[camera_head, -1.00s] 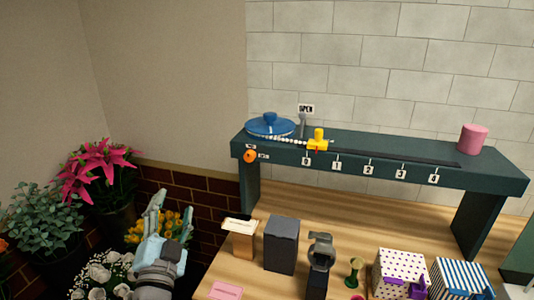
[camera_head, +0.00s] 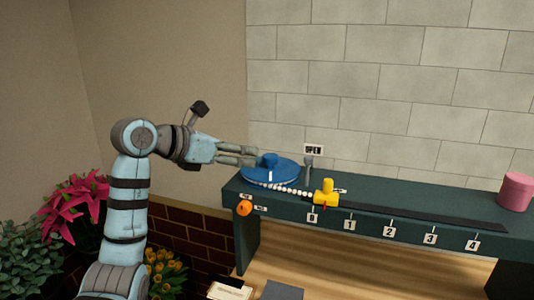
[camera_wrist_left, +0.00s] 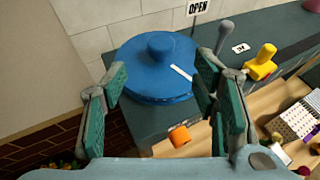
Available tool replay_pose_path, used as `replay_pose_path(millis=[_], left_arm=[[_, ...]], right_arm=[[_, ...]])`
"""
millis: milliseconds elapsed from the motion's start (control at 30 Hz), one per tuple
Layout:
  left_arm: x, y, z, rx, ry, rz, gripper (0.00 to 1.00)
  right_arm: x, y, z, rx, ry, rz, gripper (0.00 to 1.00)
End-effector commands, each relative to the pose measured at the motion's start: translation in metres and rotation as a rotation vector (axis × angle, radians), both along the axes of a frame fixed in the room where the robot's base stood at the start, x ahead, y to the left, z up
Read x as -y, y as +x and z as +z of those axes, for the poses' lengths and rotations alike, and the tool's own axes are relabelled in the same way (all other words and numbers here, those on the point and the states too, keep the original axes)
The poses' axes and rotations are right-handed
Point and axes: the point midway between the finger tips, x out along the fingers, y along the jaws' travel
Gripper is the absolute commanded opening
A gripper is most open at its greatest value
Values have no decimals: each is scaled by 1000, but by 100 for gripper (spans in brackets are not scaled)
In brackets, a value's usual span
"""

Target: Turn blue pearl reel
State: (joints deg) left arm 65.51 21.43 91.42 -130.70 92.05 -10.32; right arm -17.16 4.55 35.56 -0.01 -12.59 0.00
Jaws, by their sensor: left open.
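The blue pearl reel (camera_head: 282,172) lies flat at the left end of the dark green shelf, with a raised blue knob and a white mark on its top. A string of white pearls (camera_head: 290,190) runs from it to a yellow slider (camera_head: 326,193). My left gripper (camera_head: 254,155) is open beside the reel's left edge in the head view. In the left wrist view, the reel (camera_wrist_left: 150,82) shows ahead between the open fingers (camera_wrist_left: 160,88), which appear empty. Contact with the reel cannot be told. My right gripper is not in view.
The dark green shelf (camera_head: 400,207) has a slot and numbered tags along its front. A grey post (camera_head: 308,169) and an OPEN sign (camera_head: 314,149) stand just right of the reel. An orange knob (camera_head: 244,208) is on the front; a pink cylinder (camera_head: 516,191) stands far right.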

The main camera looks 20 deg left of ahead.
Motion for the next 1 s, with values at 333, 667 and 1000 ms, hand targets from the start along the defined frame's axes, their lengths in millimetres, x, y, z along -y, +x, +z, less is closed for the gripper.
replay_pose_path(millis=[333, 667, 1000], left_arm=[[42, 69, -31, -1, -3, -2, 54], [48, 78, -37, 1, 0, -2, 54], [47, 78, -37, 1, -1, -2, 11]], right_arm=[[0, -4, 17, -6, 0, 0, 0], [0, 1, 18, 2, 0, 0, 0], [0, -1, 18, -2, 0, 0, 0]])
